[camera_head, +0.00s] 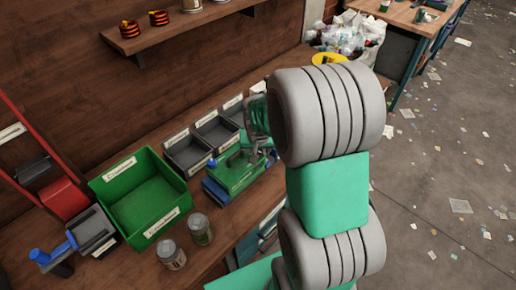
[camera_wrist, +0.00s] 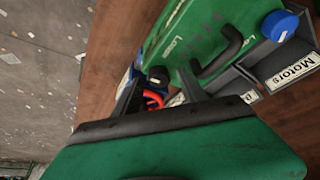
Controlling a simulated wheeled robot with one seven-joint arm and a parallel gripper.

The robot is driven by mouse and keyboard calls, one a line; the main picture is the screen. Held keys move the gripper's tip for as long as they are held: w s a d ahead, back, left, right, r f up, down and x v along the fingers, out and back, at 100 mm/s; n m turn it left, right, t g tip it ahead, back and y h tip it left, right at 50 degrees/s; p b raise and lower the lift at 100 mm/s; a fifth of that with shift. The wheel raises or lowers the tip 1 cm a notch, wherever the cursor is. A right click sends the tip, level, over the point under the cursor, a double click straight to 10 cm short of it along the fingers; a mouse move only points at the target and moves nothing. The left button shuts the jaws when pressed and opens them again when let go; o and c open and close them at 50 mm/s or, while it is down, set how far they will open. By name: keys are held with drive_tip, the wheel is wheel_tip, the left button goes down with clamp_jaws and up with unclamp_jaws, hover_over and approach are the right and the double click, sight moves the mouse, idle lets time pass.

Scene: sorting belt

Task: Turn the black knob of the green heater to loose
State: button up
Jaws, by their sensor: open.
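The green heater (camera_head: 236,176) lies on the workbench in front of the dark bins, partly hidden by my arm in the head view. In the wrist view its green body (camera_wrist: 205,30) carries a black handle (camera_wrist: 222,58) and lettering. The black knob (camera_wrist: 158,76) shows at its near left end, between my finger tips in the picture. My gripper (camera_wrist: 161,88) is open, and I cannot tell whether either finger touches the knob. In the head view my gripper (camera_head: 262,155) is over the heater's right end, its fingers mostly hidden.
A blue round part (camera_wrist: 280,25) sits at the heater's other end. A red ring-shaped thing (camera_wrist: 152,99) shows just below the knob. Dark bins (camera_head: 187,150) stand behind; a green crate (camera_head: 120,187) and two cans (camera_head: 171,254) are to the left. The floor at right is littered.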

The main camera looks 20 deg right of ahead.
clamp_jaws()
idle(0.4)
